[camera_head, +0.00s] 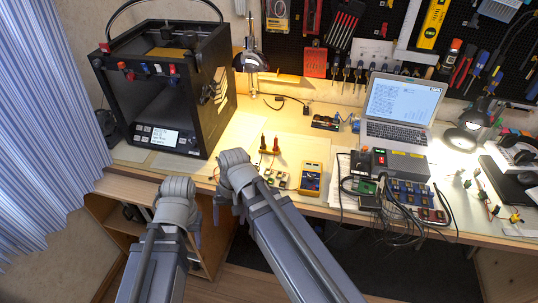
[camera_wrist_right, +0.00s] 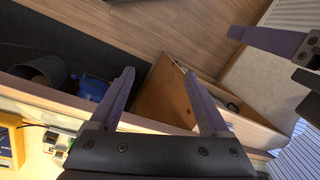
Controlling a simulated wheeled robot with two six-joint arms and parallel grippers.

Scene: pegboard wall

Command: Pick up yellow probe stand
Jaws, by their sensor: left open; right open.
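A small upright stand with a red probe (camera_head: 275,146) and a dark probe (camera_head: 263,143) is on the bench, right of the printer; I cannot make out its yellow part clearly. My right gripper (camera_head: 227,203) points down at the bench's front edge, left of and nearer than the probes. In the right wrist view its two fingers (camera_wrist_right: 159,72) are apart with nothing between them. My left gripper (camera_head: 177,215) hangs further left, in front of the bench; its jaws are mostly hidden in the head view. Part of it shows in the right wrist view.
A yellow multimeter (camera_head: 310,180) and small green boards (camera_head: 278,178) lie beside the probes. A black 3D printer (camera_head: 165,85) stands at left. A laptop (camera_head: 400,108) and cabled modules (camera_head: 405,193) are at right. An open wooden shelf (camera_head: 112,220) is below the bench.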

